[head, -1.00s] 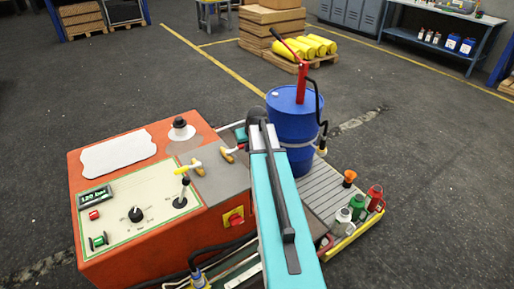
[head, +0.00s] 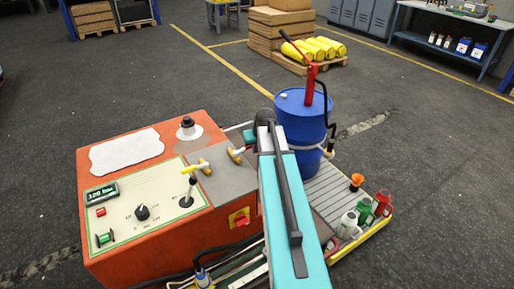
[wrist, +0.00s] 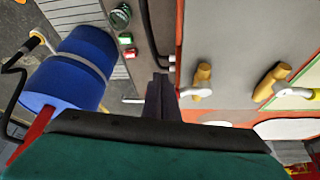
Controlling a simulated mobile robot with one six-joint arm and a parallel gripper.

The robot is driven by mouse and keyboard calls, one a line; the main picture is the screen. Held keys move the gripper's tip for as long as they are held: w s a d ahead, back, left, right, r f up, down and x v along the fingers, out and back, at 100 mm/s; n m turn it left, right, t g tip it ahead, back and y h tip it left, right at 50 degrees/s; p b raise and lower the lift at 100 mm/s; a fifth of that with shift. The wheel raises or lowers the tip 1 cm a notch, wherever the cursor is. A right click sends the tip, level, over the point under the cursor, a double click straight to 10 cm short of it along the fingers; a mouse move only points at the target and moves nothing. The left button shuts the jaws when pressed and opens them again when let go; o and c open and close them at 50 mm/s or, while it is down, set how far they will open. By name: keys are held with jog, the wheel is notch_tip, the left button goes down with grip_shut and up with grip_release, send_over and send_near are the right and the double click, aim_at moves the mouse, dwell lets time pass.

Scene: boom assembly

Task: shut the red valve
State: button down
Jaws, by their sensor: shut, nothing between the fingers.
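Two small valves with brass-coloured bodies stand on the grey plate of the orange machine. One valve (head: 203,164) has a yellow-tipped lever, and the other valve (head: 237,153) sits right of it. The wrist view shows two brass-bodied valves, a nearer one (wrist: 202,80) with a pale lever and a farther one (wrist: 272,82) at right.
The orange machine (head: 150,240) carries a control panel and a red rotary switch (head: 240,218) on its side. A blue drum (head: 301,120) with a red pump stands behind my arm. Several bottles (head: 365,210) stand on the yellow-edged tray at right. Open floor lies at left.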

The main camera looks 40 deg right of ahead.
jog(key=s+r+b, duration=0.2)
jog(key=s+r, duration=0.5)
jog(key=r, duration=0.1)
jog(key=shift+s+a+r, duration=0.15)
jog(key=shift+s+a, duration=0.15)
dwell(0.3)
dwell(0.6)
